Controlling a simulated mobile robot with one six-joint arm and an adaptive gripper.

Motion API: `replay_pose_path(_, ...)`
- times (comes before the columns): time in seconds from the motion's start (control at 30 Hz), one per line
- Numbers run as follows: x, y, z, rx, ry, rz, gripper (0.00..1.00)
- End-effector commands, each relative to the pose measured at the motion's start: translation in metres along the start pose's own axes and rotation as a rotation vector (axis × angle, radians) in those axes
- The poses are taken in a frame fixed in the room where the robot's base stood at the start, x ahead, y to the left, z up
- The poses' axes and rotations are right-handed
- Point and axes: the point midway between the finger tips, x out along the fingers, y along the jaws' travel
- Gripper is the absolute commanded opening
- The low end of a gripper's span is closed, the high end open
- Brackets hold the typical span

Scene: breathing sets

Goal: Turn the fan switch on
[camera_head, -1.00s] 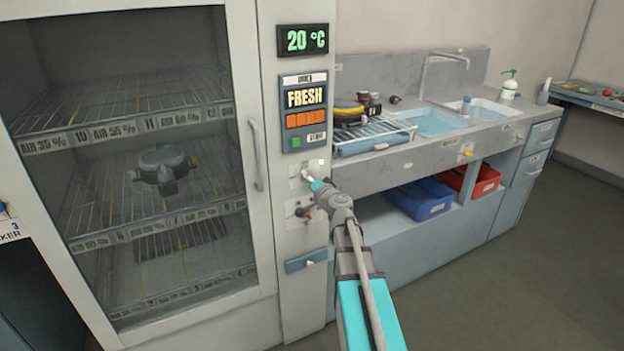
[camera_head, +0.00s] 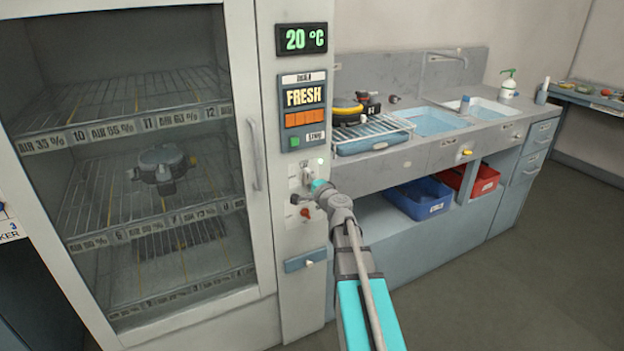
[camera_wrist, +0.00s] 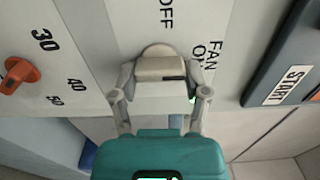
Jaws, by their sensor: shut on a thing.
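The fan switch (camera_wrist: 157,50) shows in the wrist view as a pale rounded piece just beyond my fingertips, between the printed words OFF and FAN ON. The fingers hide most of it, so its exact position is unclear. My gripper (camera_wrist: 160,72) is shut on it. In the head view my gripper (camera_head: 306,186) is at the narrow control panel (camera_head: 290,240) right of the glass door, below the FRESH display.
An orange-red dial (camera_wrist: 20,75) with numbers sits left in the wrist view; a START plate (camera_wrist: 290,85) is at the right. A blue handle (camera_head: 305,261) juts below the gripper. A sink counter (camera_head: 440,155) stands close right; the floor at right is clear.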

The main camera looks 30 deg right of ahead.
Motion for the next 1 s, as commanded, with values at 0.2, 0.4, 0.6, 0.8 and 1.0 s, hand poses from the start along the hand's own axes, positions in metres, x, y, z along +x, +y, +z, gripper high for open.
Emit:
replay_pose_path(0.2, -0.0009, 0.0004, 0.0008, 0.004, -0.001, 0.000, 0.12)
replay_pose_path(0.4, -0.0008, 0.0003, 0.0010, 0.003, -0.001, 0.000, 0.77)
replay_pose_path(0.6, -0.0003, 0.0002, 0.0011, 0.002, -0.001, 0.000, 0.94)
replay_pose_path(0.8, 0.0001, 0.0001, 0.0012, 0.002, -0.002, 0.000, 0.94)
replay_pose_path(1.0, -0.0022, 0.0000, 0.0013, 0.002, -0.001, 0.000, 0.94)
